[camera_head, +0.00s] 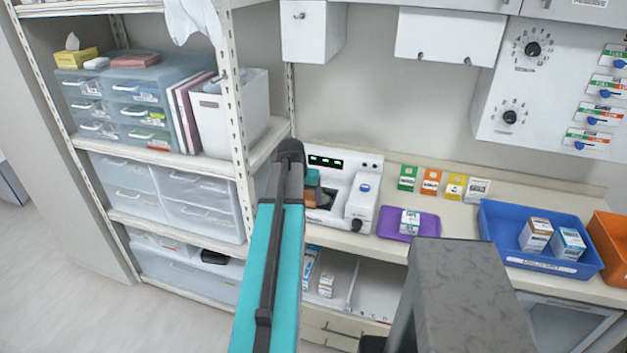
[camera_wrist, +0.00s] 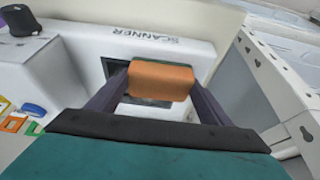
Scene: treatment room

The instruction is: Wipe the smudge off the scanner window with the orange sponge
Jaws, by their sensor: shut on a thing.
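The orange sponge (camera_wrist: 160,80) is gripped between the two dark fingers of my gripper (camera_wrist: 158,88) in the wrist view. The white scanner (camera_wrist: 190,50), lettered SCANNER, lies just beyond it. Its dark window (camera_wrist: 116,68) shows partly behind the sponge, and the rest is hidden. I cannot tell whether the sponge touches the window, and no smudge is discernible. In the head view my arm partly covers the scanner (camera_head: 362,190), and a small part of the orange sponge (camera_head: 311,178) shows beside the arm.
A purple tray (camera_head: 388,224) with a small box sits right of the scanner. Farther right are a blue bin (camera_head: 500,222) holding boxes and an orange bin (camera_head: 612,235). A shelf post (camera_head: 236,110) stands close on the left. Colored cards stand along the wall.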

